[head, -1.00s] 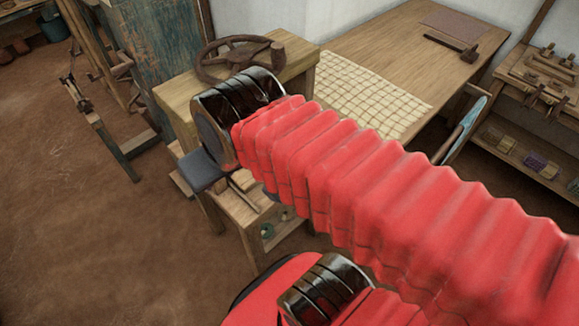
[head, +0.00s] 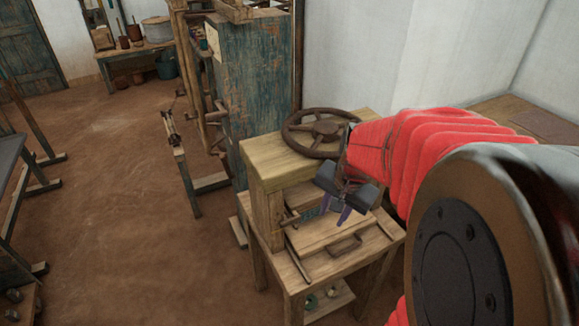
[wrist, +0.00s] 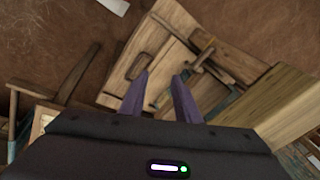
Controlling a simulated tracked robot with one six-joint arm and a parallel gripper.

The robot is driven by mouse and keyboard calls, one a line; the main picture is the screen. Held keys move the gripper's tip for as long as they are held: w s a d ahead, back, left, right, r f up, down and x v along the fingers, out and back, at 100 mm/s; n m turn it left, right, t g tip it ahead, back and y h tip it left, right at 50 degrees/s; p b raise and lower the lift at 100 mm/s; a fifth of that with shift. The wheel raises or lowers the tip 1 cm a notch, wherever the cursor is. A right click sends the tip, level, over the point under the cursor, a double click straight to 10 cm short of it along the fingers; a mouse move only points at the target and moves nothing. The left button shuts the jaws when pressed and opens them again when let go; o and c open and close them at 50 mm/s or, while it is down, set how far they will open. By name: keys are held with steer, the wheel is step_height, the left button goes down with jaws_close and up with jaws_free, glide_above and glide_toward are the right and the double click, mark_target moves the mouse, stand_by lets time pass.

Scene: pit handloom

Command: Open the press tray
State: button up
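The wooden press (head: 283,160) stands at the centre of the head view, with a thick top block and a brown handwheel (head: 324,128). Its flat tray (head: 318,235) lies on the lower deck beneath the block, with a brown loop handle (head: 344,244) at the front. In the wrist view the tray (wrist: 170,50) and handle (wrist: 139,67) lie beyond the fingertips. My gripper (head: 337,212) hangs above the tray, behind the handle in the head view. In the wrist view its purple fingers (wrist: 161,77) are apart with nothing gripped. My arm hides the press's right side.
A worn blue cabinet (head: 262,80) stands behind the press against the white wall. A wooden frame (head: 195,175) stands to its left. A lower shelf (head: 330,300) with small round items is under the deck.

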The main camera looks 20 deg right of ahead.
mark_target(349, 248)
steer(key=s+d+f+m, duration=0.1)
steer(key=d+f+m, duration=0.4)
steer(key=d+f, duration=0.3)
steer(key=shift+d+m+g, duration=0.3)
steer(key=shift+d+g, duration=0.1)
steer(key=shift+d, duration=0.5)
steer(key=shift+s, duration=0.1)
steer(key=shift+w+a+f, duration=0.1)
steer(key=shift+w+f, duration=0.3)
steer(key=shift+f, duration=1.85)
steer(key=shift+w+d+f, duration=0.1)
steer(key=shift+w+f, duration=0.35)
steer(key=shift+f, duration=1.75)
steer(key=shift+w+a+f, duration=0.1)
steer(key=shift+w+f, duration=0.3)
steer(key=shift+f, duration=1.85)
steer(key=shift+c, duration=0.5)
jaws_close()
